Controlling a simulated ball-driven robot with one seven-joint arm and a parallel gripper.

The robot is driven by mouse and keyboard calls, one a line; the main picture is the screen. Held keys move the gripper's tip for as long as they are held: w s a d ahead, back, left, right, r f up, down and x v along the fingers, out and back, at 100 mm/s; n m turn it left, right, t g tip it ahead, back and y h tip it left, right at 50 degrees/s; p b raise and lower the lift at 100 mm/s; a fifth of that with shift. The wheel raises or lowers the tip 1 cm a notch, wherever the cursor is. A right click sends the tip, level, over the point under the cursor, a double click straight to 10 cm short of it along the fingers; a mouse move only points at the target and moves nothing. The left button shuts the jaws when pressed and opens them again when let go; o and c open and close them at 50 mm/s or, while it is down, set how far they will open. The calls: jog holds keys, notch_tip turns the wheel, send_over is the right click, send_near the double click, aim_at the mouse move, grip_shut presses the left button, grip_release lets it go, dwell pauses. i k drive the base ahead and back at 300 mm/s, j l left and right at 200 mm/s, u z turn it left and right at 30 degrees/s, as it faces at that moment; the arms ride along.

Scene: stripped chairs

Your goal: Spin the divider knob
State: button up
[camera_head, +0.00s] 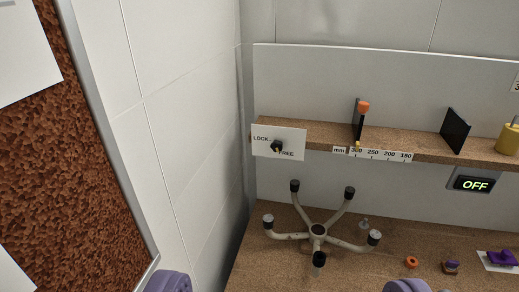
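On the cork-coloured shelf, a black upright divider plate (358,119) stands with an orange piece (364,107) at its top and a small yellow piece at its foot. To its left, a small black knob (278,146) sits on a white plate (297,141) marked LOCK and FREE. I cannot tell from the picture which one is the divider knob. My gripper (287,286) shows only as two purple fingertips at the bottom edge, set wide apart with nothing visible between them. It is open and well short of the shelf.
A chair base (318,230) with several black-tipped legs stands on the lower surface below the shelf. A millimetre scale (373,154), a second black plate (455,130), a yellow padlock-like item (509,137) and an OFF display (474,184) are right. A corkboard (60,160) flanks the left.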

aim_at(277, 146)
jog(key=i+l+u, duration=0.8)
jog(key=k+l, duration=0.05)
jog(key=k, duration=0.05)
